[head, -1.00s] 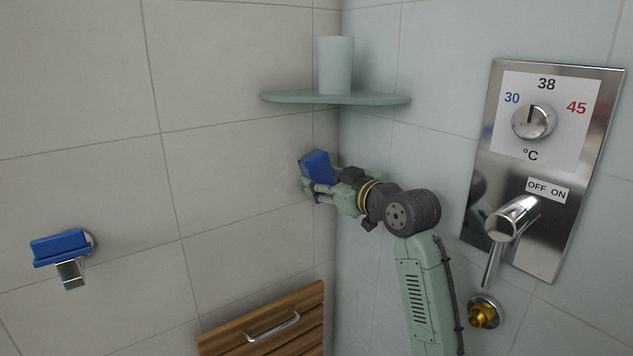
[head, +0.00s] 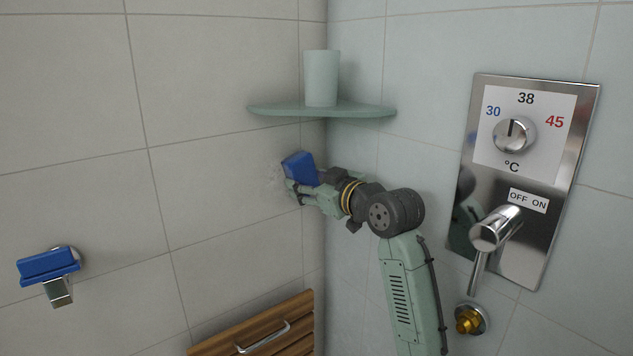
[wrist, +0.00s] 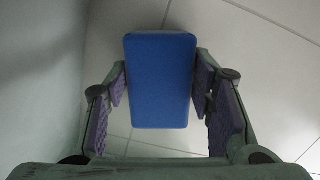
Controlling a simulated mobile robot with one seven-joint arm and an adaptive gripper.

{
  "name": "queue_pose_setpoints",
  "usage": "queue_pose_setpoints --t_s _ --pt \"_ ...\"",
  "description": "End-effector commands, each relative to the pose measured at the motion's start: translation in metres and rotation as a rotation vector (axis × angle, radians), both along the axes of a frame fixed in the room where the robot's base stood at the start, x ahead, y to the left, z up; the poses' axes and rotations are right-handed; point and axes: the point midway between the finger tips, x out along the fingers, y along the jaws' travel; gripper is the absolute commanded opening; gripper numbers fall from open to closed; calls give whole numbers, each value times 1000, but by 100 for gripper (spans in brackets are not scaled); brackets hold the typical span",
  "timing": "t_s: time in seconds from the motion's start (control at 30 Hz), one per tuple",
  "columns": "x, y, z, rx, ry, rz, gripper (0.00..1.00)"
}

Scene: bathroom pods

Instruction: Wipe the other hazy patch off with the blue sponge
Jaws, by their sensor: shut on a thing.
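The blue sponge (head: 299,168) is held in my gripper (head: 304,185), below the corner shelf and close to the left tiled wall. In the wrist view the blue sponge (wrist: 160,80) sits upright between the two purple-padded fingers of my gripper (wrist: 160,88), which are shut on its sides. A faint whitish hazy patch (head: 271,170) shows on the left wall just left of the sponge. Whether the sponge touches the wall I cannot tell. The wall right behind the sponge is hidden.
The green corner shelf (head: 322,111) bears a pale cup (head: 321,78) above my gripper. A blue item (head: 48,266) sits on a metal wall bracket at left. A wooden slatted panel (head: 262,328) is below. The shower control plate (head: 525,180) is at right.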

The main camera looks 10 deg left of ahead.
Motion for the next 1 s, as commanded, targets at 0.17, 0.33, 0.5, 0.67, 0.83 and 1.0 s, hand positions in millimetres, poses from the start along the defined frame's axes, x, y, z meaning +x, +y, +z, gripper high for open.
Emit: queue_pose_setpoints --t_s 0.17,0.33,0.5,0.67,0.83,1.0 --pt "-10 10 -1 -1 0 6 22" --pt "-12 13 -1 -1 1 5 22" --pt "-20 20 -1 0 0 6 22" --pt "-31 29 -1 -1 1 5 22" --pt "-38 35 -1 1 1 3 22" --pt "-41 39 0 0 1 3 22"
